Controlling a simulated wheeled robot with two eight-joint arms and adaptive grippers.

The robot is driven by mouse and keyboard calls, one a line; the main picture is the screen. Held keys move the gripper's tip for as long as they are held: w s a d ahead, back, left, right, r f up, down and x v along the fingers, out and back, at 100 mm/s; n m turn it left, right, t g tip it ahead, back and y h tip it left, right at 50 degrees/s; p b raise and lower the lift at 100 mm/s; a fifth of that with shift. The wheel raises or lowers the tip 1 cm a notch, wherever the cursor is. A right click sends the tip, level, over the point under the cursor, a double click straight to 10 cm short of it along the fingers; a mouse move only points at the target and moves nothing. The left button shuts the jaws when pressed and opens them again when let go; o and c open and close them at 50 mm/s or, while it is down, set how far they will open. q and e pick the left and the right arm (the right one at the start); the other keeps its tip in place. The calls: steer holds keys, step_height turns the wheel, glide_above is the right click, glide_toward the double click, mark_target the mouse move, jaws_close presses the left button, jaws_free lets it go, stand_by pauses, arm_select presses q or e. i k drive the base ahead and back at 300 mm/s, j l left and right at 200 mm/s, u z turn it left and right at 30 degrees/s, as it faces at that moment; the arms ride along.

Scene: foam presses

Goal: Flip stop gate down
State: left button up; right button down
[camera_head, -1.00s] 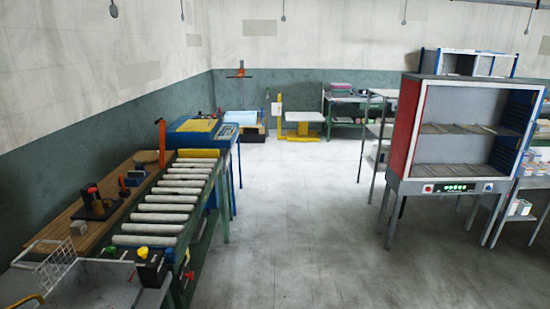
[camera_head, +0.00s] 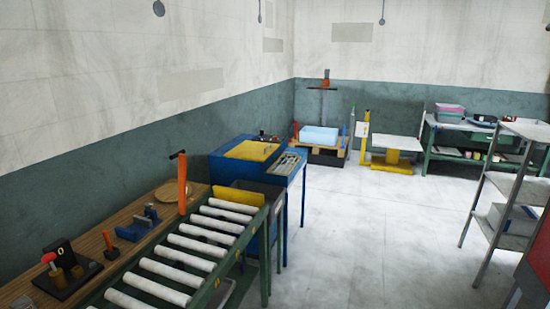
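A roller conveyor (camera_head: 176,255) with white rollers and a green frame runs from the lower left toward the middle. At its far end a yellow plate (camera_head: 238,194) stands upright across the rollers; it looks like the stop gate, in a raised position. An orange upright lever (camera_head: 182,184) with a black top handle stands at the conveyor's left side, near the plate. Neither of my grippers is in view.
A wooden bench (camera_head: 115,238) with clamps and small tools lines the left wall. A blue machine (camera_head: 250,150) stands beyond the conveyor. A grey shelf rack (camera_head: 500,185) is at the right. The floor (camera_head: 365,240) between is clear.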

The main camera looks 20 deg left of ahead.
mark_target(182, 158)
steer(key=i+u, duration=0.45)
steer(key=i, duration=0.15)
steer(key=i+l+u, duration=0.25)
steer(key=i+u, duration=0.55)
steer(key=u, duration=0.15)
steer(key=i+u, duration=0.3)
steer(key=u, duration=0.15)
steer(key=i+l+u, duration=0.2)
steer(key=u, duration=0.25)
steer(key=i+l+u, duration=0.3)
steer(key=u, duration=0.15)
